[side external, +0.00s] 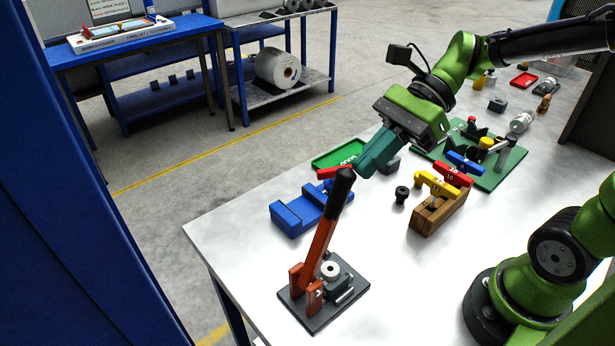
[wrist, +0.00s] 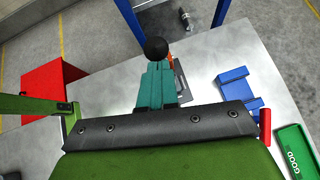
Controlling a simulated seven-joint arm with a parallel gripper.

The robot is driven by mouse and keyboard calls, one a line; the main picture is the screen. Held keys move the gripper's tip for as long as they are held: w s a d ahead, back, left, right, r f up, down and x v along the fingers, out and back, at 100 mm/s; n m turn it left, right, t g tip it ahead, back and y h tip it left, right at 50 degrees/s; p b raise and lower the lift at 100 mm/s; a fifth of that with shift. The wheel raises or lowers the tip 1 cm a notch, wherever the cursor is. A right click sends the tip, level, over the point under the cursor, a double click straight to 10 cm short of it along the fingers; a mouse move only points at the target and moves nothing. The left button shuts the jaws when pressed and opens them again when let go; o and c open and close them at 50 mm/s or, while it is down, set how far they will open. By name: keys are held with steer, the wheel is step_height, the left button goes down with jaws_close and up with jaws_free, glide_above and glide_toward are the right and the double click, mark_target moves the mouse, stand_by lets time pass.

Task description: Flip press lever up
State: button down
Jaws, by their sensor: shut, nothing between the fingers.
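The press has an orange-red lever (side external: 321,237) with a black grip (side external: 341,190), mounted on a dark base plate (side external: 318,319) near the table's front corner. The lever stands raised and leans a little to the right in the side view. My gripper (side external: 364,171) has teal fingers, shut and empty, with the tips right beside the top of the black grip. I cannot tell whether they touch it. In the wrist view the rounded black grip end (wrist: 155,47) shows just beyond the fingertips (wrist: 157,68). The fingers hide most of the lever and base there.
A blue fixture (side external: 300,213) and a green tray (side external: 335,156) lie behind the lever. A wooden block (side external: 428,220) with coloured pieces and a black knob (side external: 402,193) stand to the right. A red box (wrist: 45,88) shows at left in the wrist view.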

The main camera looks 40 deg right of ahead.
steer(key=a+r+h, duration=0.3)
steer(key=a+h, duration=0.1)
steer(key=a, duration=0.8)
steer(key=shift+a, duration=0.3)
steer(key=shift+r, duration=0.1)
